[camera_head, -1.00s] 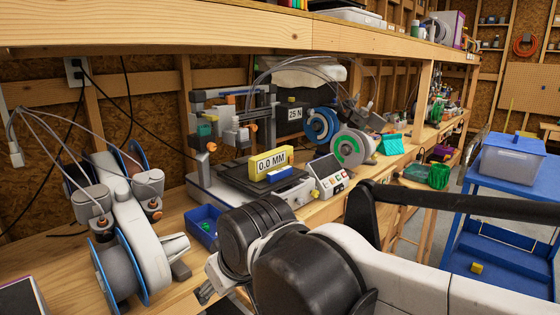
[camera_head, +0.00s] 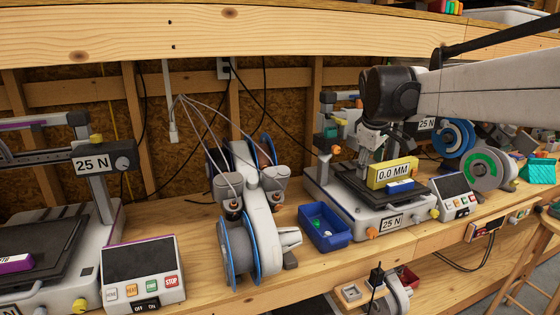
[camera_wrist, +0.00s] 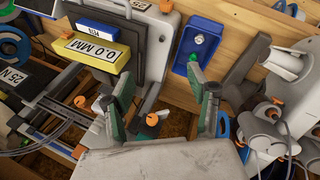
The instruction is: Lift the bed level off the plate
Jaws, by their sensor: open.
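The bed level is a yellow block (camera_head: 392,173) labelled "0.0 MM". It rests on the dark plate (camera_head: 350,190) of the printer at right in the head view, and shows upside down at upper left in the wrist view (camera_wrist: 88,48). A low blue piece with a white label (camera_wrist: 98,24) lies beside it. My gripper (camera_head: 370,150) hangs above the printer, just behind and left of the block in the head picture. In the wrist view my gripper (camera_wrist: 166,108) has its green-padded fingers spread, with nothing between them. The block is outside the fingers.
A blue bin (camera_head: 325,232) with small parts stands left of the printer, and also shows in the wrist view (camera_wrist: 198,48). A spool unit (camera_head: 250,235) stands further left. A control panel (camera_head: 455,193) and filament spools (camera_head: 485,163) are at right. A shelf (camera_head: 200,35) runs above.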

